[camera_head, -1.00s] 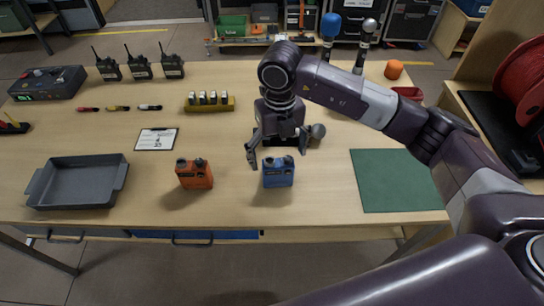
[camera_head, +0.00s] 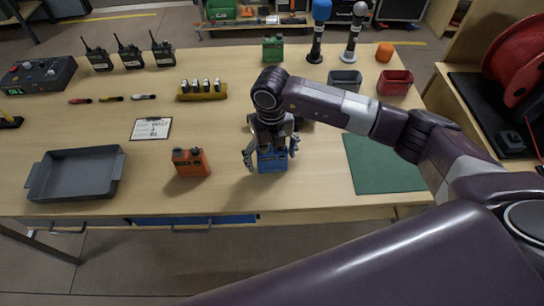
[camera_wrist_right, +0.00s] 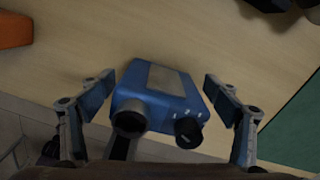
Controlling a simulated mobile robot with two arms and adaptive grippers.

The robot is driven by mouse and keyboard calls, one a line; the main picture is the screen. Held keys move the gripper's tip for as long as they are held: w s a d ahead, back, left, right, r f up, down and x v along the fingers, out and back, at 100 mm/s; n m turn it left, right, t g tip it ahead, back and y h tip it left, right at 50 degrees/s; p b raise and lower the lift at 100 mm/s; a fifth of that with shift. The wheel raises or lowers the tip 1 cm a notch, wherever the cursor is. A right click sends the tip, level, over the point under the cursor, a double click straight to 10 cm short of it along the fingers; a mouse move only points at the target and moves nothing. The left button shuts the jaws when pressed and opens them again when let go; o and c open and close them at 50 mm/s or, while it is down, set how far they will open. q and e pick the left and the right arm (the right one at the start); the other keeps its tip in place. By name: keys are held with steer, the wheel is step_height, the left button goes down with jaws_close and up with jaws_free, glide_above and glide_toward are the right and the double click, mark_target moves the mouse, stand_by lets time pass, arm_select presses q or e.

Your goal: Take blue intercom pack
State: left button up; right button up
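The blue intercom pack (camera_head: 272,160) stands on the table near its front edge, just right of the orange pack. My right gripper (camera_head: 271,158) is over it, pointing down, with its fingers spread on either side of the pack. In the right wrist view the blue pack (camera_wrist_right: 160,98) lies between the two open fingers (camera_wrist_right: 158,118), its two dark knobs towards the camera. Gaps show between the pack and both fingers there. My left gripper is not in view.
An orange pack (camera_head: 190,162) stands close to the left. A grey tray (camera_head: 75,174) is at the front left and a green mat (camera_head: 382,163) at the right.

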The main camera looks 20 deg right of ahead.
steer(key=c, duration=0.5)
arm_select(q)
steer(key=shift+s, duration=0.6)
arm_select(e)
steer(key=c, duration=0.7)
steer(key=shift+w, duration=0.1)
